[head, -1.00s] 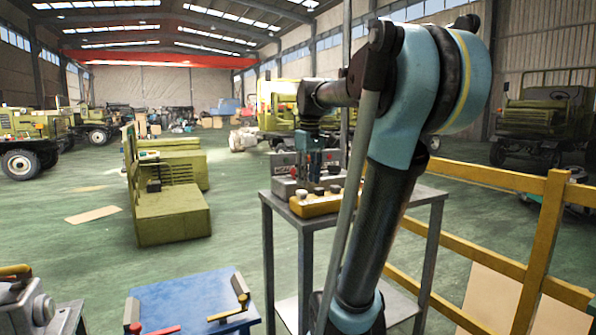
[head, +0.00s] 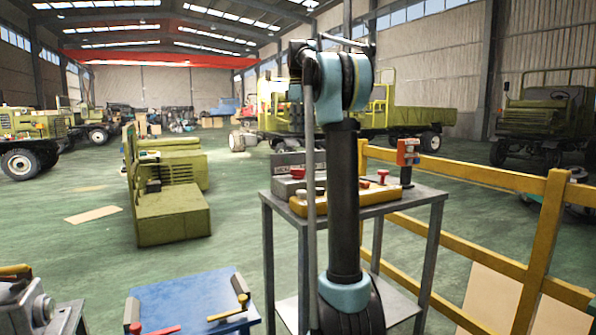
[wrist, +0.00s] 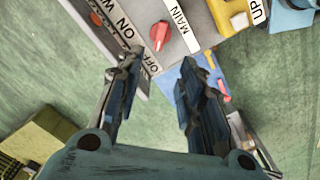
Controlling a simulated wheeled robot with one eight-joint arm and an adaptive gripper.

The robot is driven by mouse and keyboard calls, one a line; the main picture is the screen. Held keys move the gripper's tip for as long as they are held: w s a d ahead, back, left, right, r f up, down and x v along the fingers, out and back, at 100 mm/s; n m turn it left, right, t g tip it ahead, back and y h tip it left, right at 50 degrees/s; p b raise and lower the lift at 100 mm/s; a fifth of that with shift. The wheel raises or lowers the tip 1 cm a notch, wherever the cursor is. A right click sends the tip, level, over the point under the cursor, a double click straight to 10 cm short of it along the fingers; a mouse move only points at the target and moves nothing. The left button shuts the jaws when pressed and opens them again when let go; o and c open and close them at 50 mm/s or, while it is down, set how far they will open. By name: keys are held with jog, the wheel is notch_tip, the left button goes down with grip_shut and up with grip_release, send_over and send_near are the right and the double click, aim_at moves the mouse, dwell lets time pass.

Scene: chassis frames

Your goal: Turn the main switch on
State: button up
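The main switch is a red knob (wrist: 159,36) on a grey panel, beside a white label reading MAIN, in the wrist view. ON and OFF labels lie along the panel's edge to its left. I cannot tell which label the knob points to. In the head view, a red knob (head: 298,173) shows on the grey box (head: 287,186) on the metal table. My gripper (wrist: 162,64) is open and empty in the wrist view. Its fingertips are apart from the knob, which shows just beyond the gap between them. My arm hides the gripper in the head view.
A yellow control box (head: 304,208) with knobs sits at the table's front edge. A red-orange box on a stand (head: 406,153) stands at the table's right. A yellow railing (head: 480,178) runs behind and right. A blue table (head: 190,295) stands front left.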

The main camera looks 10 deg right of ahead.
aim_at(298, 174)
notch_tip(298, 174, down, 17)
jog(key=shift+f, duration=0.15)
dwell(0.5)
